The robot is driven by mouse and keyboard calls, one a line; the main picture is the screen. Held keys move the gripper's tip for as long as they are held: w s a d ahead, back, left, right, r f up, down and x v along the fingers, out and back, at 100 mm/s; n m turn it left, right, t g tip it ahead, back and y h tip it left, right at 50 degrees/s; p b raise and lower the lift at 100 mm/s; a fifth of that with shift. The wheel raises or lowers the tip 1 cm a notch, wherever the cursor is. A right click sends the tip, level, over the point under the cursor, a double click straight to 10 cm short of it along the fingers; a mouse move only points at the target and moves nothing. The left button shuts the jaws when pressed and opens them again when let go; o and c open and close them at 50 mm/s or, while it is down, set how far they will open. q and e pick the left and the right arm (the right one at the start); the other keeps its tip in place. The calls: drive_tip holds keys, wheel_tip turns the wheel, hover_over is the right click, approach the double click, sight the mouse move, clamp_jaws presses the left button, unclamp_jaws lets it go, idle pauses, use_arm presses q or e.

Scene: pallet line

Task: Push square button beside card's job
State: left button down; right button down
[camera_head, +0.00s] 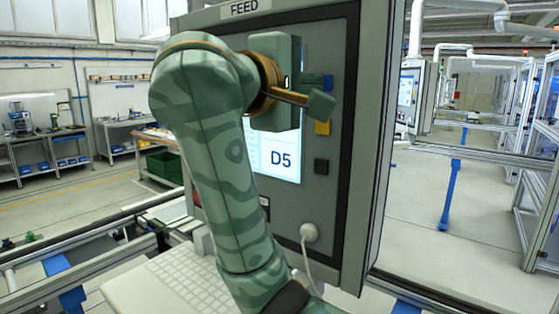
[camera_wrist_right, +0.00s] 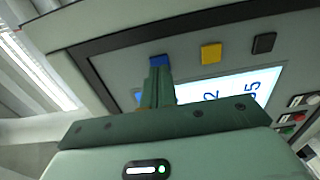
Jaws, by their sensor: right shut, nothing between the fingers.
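The grey FEED panel (camera_head: 320,205) carries a lit screen (camera_head: 285,170) whose visible part reads D5. Beside its right edge is a column of square buttons: blue (camera_head: 328,82), yellow (camera_head: 322,128) and black (camera_head: 321,166). In the right wrist view these are blue (camera_wrist_right: 158,61), yellow (camera_wrist_right: 211,53) and black (camera_wrist_right: 264,43), and the screen (camera_wrist_right: 235,86) shows a 2 beside the blue-yellow end. My right gripper (camera_wrist_right: 158,76) is shut and empty, its tips at the blue button; I cannot tell whether they touch. My arm hides much of the screen. No card is identifiable.
A pale keyboard shelf (camera_head: 160,285) lies below the panel. A white knob with a cable (camera_head: 309,232) sits low on the panel. Small switches (camera_wrist_right: 292,117) show at the right in the wrist view.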

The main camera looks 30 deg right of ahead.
drive_tip(key=shift+x, duration=0.9)
idle(0.3)
drive_tip(key=shift+a, duration=0.1)
drive_tip(key=shift+v, duration=2.35)
